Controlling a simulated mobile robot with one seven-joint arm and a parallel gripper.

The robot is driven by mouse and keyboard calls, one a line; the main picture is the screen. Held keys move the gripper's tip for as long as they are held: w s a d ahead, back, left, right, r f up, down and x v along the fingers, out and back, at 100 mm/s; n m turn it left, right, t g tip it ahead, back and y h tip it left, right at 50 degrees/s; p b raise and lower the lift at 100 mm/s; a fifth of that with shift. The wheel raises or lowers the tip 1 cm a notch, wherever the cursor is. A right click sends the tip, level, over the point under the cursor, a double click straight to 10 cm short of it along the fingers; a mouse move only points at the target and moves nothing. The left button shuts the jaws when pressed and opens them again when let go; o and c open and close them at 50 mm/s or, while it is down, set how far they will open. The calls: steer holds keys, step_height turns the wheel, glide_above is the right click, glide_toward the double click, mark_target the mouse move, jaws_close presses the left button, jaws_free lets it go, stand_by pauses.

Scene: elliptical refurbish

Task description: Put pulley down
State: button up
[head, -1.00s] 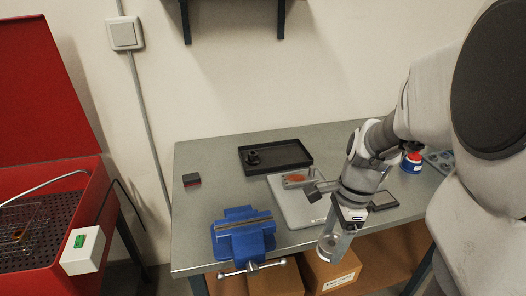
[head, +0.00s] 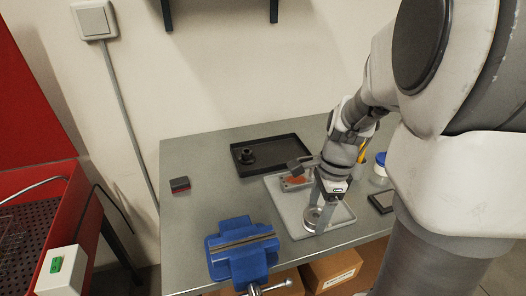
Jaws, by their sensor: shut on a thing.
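My gripper (head: 317,217) points down over the front part of a light grey tray (head: 344,214) on the workbench. It is shut on a small, pale round thing, the pulley (head: 311,214), which is partly hidden between the fingers. The pulley is low at the tray; I cannot tell whether it touches the surface. Behind the gripper, a metal part with an orange-brown patch (head: 296,181) lies on the tray, partly covered by my wrist.
A blue vise (head: 240,250) stands at the bench's front edge, left of my gripper. A black tray (head: 285,161) with a dark round part (head: 247,159) lies behind. A red-and-black block (head: 180,185) sits left. A dark flat box (head: 381,203) lies right. The bench's left middle is clear.

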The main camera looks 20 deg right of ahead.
glide_above(301, 219)
steer(key=f, duration=0.5)
steer(key=shift+d+f, duration=0.25)
steer(key=shift+f, duration=0.1)
steer(key=shift+f+b, duration=0.5)
steer(key=shift+f, duration=1.35)
steer(key=shift+f, duration=0.2)
steer(key=o, duration=1.4)
steer(key=shift+r, duration=0.1)
